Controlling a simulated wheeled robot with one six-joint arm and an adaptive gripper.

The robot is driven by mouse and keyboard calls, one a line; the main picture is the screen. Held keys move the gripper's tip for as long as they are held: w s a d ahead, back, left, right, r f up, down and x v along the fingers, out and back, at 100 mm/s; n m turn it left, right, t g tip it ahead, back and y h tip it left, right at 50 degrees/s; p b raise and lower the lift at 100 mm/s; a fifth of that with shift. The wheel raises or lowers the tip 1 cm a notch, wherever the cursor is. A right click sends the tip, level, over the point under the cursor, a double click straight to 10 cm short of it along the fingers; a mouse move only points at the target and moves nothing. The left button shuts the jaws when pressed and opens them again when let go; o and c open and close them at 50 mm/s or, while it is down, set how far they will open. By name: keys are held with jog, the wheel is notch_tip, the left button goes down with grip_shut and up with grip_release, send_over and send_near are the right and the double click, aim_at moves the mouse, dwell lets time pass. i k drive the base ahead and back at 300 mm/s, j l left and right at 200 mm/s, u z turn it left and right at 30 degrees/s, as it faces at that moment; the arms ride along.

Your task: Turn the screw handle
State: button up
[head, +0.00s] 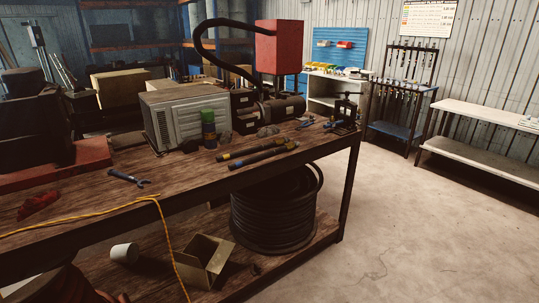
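A small dark screw press or clamp (344,112) stands upright at the far right end of the wooden workbench (190,165). A small handle-like bar (346,95) shows at its top; it is too small to tell how it is turned. A larger machine with a red box (279,47), a black hose and a dark motor-like cylinder (283,107) stands to its left on the bench. My gripper is not in view, so its opening and its distance from the handle cannot be seen.
A hose coil (273,215) sits below. Open concrete floor (410,225) lies right of the bench.

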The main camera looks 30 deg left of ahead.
aim_at(346, 93)
jog(key=i+u, duration=0.1)
jog(key=u, duration=0.4)
jog(key=i+l+u, duration=0.25)
jog(key=i+u, duration=0.15)
jog(key=i+l+u, duration=0.4)
jog(key=i, duration=0.15)
jog(key=i+l, duration=0.6)
jog(key=i+l+u, duration=0.15)
jog(key=i+l, duration=0.4)
jog(key=l, duration=0.1)
